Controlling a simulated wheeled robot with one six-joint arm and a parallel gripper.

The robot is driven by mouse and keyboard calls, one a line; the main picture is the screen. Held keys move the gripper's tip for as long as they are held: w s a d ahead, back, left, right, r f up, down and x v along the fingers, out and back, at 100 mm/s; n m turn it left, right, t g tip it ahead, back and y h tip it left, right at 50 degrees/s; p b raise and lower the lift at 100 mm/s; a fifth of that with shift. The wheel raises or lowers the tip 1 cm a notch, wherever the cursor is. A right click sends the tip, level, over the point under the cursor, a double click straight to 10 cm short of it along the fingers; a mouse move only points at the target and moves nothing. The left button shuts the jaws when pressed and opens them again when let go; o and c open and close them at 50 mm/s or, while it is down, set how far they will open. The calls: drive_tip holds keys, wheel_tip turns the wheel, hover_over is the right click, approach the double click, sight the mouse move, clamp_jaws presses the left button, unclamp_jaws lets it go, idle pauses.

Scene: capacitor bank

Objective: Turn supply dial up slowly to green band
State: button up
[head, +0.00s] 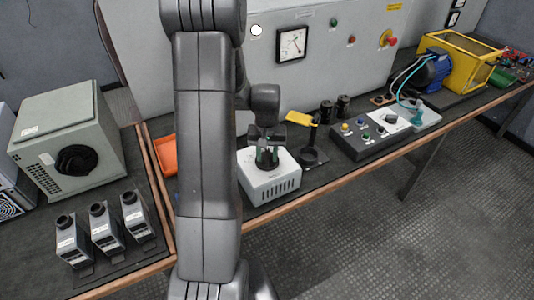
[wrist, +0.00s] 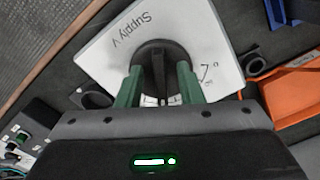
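The supply unit is a white box (head: 270,178) marked "Supply V" on the mat-covered bench; its top also shows in the wrist view (wrist: 110,52). Its black dial (wrist: 157,58) has a raised bar across it. My gripper (wrist: 160,78) is over the dial, with a green finger on each side of the bar. The fingers stand apart, and gaps show between them and the bar; contact with the dial's rim cannot be told.
An orange tray (head: 166,155) lies left of the supply. A black stand with a yellow part (head: 303,118) and a button box (head: 370,137) are to its right. Farther right is a yellow cage (head: 460,62). Three grey units (head: 103,227) stand at the front left.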

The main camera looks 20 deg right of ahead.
sight(266, 157)
clamp_jaws()
drive_tip(key=shift+w+a+m+b, duration=0.15)
drive_tip(key=shift+m+b, duration=0.55)
drive_tip(key=shift+m, duration=1.3)
unclamp_jaws()
drive_tip(key=shift+r, duration=0.1)
wheel_tip(266, 157, up, 14)
drive_tip(key=shift+f, duration=0.2)
idle(0.5)
